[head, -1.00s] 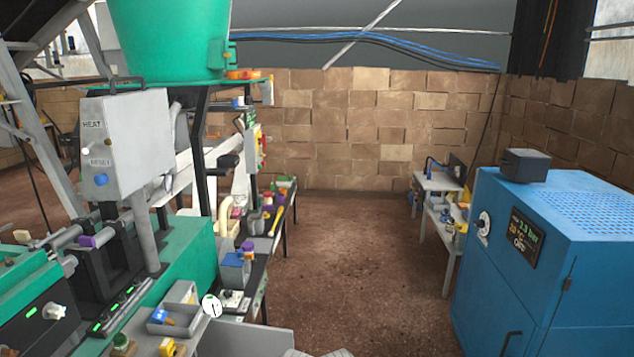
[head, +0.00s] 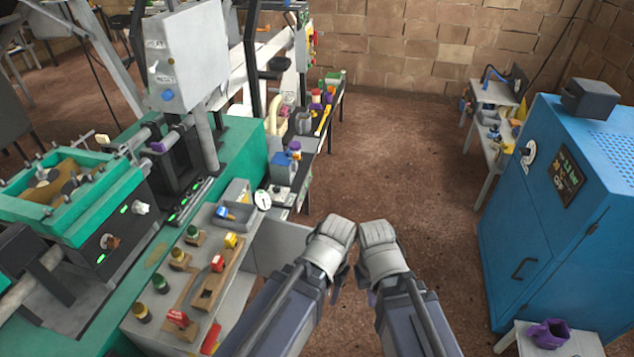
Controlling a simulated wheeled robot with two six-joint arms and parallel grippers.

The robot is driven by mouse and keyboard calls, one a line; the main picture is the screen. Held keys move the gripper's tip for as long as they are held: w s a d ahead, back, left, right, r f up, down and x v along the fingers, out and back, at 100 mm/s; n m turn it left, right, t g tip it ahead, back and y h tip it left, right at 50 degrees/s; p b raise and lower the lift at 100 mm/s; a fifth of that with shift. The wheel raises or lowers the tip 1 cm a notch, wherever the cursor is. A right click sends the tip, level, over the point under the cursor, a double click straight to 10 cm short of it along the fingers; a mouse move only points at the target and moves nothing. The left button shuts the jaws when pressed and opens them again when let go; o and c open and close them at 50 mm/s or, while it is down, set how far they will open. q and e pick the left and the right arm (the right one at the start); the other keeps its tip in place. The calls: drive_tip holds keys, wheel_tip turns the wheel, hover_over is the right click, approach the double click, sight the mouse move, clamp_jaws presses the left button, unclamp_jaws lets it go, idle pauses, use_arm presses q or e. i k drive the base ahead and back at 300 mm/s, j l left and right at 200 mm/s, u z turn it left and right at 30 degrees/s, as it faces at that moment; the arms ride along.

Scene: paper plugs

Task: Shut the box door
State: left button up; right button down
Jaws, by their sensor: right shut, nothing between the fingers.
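A pale grey box (head: 188,52) with a blue knob stands on the green machine at the upper left. I cannot tell which face is its door or whether it is open. A flat grey panel (head: 284,246) stands below the bench edge, left of my arms; I cannot tell what it belongs to. My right gripper (head: 377,236) is at the lower middle, shut and empty over the floor. My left gripper (head: 337,232) is close beside it; its fingers are hidden. Both are apart from the grey box.
A blue cabinet (head: 540,225) with a black handle stands at the right, its front looking closed. A bench (head: 150,325) with several small parts lies at the left. The middle floor is clear.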

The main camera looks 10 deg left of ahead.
sight(276, 243)
drive_tip(key=i+l, duration=0.25)
drive_tip(key=i, duration=0.25)
drive_tip(key=i+l, duration=0.25)
drive_tip(key=i, duration=0.25)
drive_tip(key=i+l, duration=0.25)
drive_tip(key=i, duration=0.2)
drive_tip(key=i+l, duration=0.25)
drive_tip(key=i, duration=0.25)
drive_tip(key=i+l, duration=0.25)
drive_tip(key=i, duration=0.25)
drive_tip(key=i+l+u, duration=0.2)
drive_tip(key=u, duration=0.2)
drive_tip(key=i+u, duration=0.1)
drive_tip(key=u, duration=2.85)
drive_tip(key=k+l+u, duration=0.5)
drive_tip(key=l+u, duration=0.2)
